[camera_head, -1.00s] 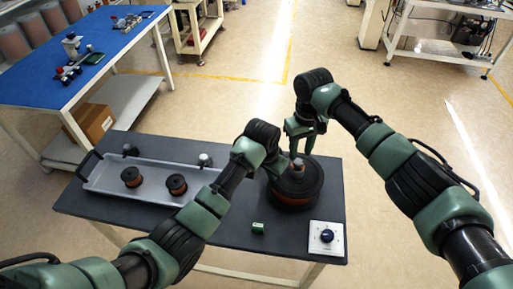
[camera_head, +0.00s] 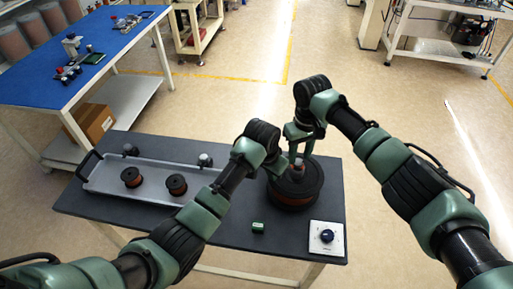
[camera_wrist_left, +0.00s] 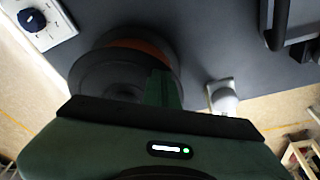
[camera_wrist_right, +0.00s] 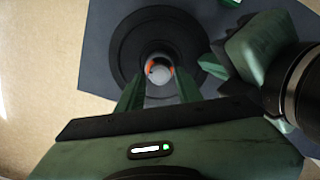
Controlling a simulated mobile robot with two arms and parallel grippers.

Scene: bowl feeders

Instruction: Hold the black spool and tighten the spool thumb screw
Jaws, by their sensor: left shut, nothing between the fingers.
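The large black spool (camera_head: 292,194) with a dark orange band stands on the dark table at its right end. Its thumb screw (camera_wrist_right: 158,70), pale grey with an orange edge, sits at the spool's centre in the right wrist view. My right gripper (camera_wrist_right: 158,88) is above the spool with its fingers apart on either side of the screw, and contact cannot be made out. My left gripper (camera_wrist_left: 163,80) is shut and empty beside the spool. In the left wrist view the spool (camera_wrist_left: 110,75) is partly hidden by my gripper.
A grey tray (camera_head: 105,184) holding two small dark spools stands on the table's left. A blue-topped table (camera_head: 60,50) stands behind left.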

